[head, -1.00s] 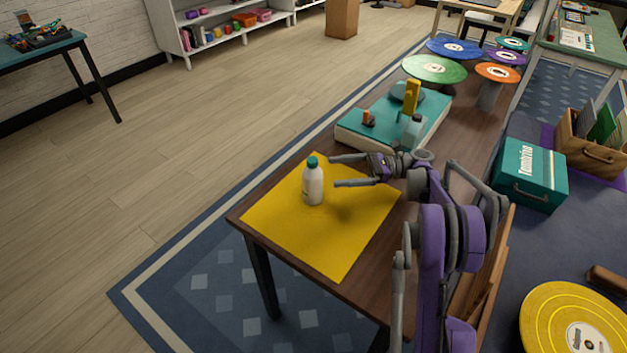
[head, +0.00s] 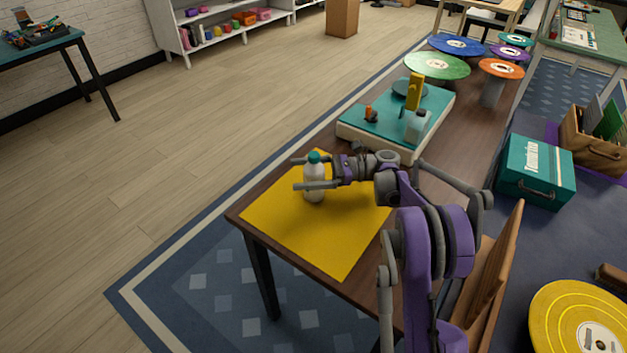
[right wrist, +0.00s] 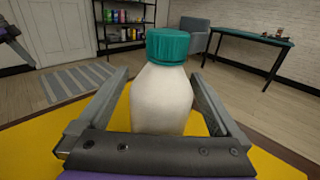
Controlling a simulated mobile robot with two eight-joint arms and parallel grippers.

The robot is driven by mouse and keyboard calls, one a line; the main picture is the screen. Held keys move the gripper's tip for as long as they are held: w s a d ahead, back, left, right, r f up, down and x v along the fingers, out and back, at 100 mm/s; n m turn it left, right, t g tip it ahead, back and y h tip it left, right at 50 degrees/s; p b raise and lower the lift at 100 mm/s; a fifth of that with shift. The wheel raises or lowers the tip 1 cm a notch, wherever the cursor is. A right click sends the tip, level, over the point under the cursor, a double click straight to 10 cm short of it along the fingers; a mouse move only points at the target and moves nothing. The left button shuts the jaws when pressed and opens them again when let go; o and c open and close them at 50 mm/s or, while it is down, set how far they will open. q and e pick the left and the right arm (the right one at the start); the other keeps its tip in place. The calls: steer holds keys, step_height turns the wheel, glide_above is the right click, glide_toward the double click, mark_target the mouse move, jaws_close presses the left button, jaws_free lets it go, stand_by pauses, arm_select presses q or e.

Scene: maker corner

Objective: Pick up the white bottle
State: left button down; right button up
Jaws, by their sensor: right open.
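The white bottle (head: 314,190) with a teal cap stands upright on a yellow mat (head: 322,238) on the brown table. My right gripper (head: 296,173) is open, with its two fingers reaching along either side of the bottle. In the right wrist view the bottle (right wrist: 161,98) stands between the two open fingers, with a gap visible near the fingers' bases. I cannot tell whether either finger touches it. In the head view the near finger hides part of the bottle's body.
Round coloured discs (head: 437,66) stand farther back. The mat's front part is clear.

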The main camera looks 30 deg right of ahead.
steer(key=shift+a, duration=0.1)
jaws_close()
stand_by(0.4)
